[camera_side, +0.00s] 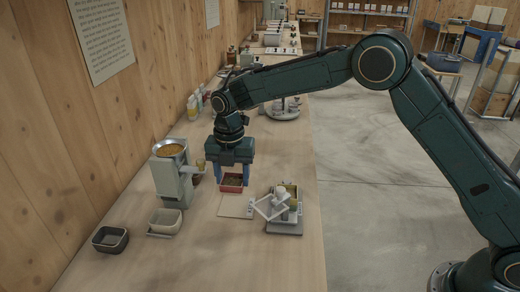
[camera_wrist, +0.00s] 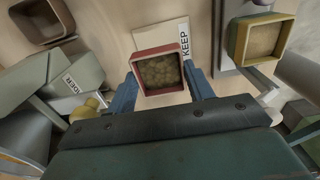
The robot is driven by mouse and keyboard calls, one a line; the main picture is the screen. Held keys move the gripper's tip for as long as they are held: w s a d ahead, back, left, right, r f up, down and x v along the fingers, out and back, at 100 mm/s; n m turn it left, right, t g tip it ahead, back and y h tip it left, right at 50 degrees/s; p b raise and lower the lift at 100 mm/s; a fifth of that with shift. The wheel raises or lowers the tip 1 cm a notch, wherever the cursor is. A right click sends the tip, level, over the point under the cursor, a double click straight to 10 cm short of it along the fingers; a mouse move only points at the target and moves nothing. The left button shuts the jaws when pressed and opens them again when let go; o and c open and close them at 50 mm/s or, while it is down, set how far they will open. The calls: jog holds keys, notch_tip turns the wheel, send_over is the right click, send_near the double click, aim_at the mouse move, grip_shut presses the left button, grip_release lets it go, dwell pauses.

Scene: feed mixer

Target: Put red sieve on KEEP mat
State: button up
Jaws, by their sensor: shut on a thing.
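The red sieve (camera_side: 232,189) is a small square box with brownish feed pieces inside. It also shows in the wrist view (camera_wrist: 152,52). My gripper (camera_side: 232,179) points down with its blue fingers on two opposite sides of the sieve, shut on it. The fingers also flank it in the wrist view (camera_wrist: 160,82). The KEEP mat (camera_side: 236,207) is a pale rectangle on the bench, just in front of the sieve in the side view. In the wrist view the mat (camera_wrist: 160,35) is partly hidden by the sieve. I cannot tell whether the sieve touches the bench.
A grey mill with a grain-filled hopper (camera_side: 171,149) stands to the left, with a pale bin (camera_side: 165,221) before it. A dark tray (camera_side: 110,240) is at front left. A device with a tilted white frame (camera_side: 270,207) stands close right. A yellow sieve (camera_wrist: 240,40) is also there.

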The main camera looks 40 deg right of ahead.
aim_at(233, 186)
jog(key=shift+f, duration=3.2)
jog(key=shift+f, duration=0.15)
jog(key=o, duration=1)
notch_tip(233, 186, up, 12)
jog(key=shift+r, duration=0.1)
jog(key=shift+r, duration=0.15)
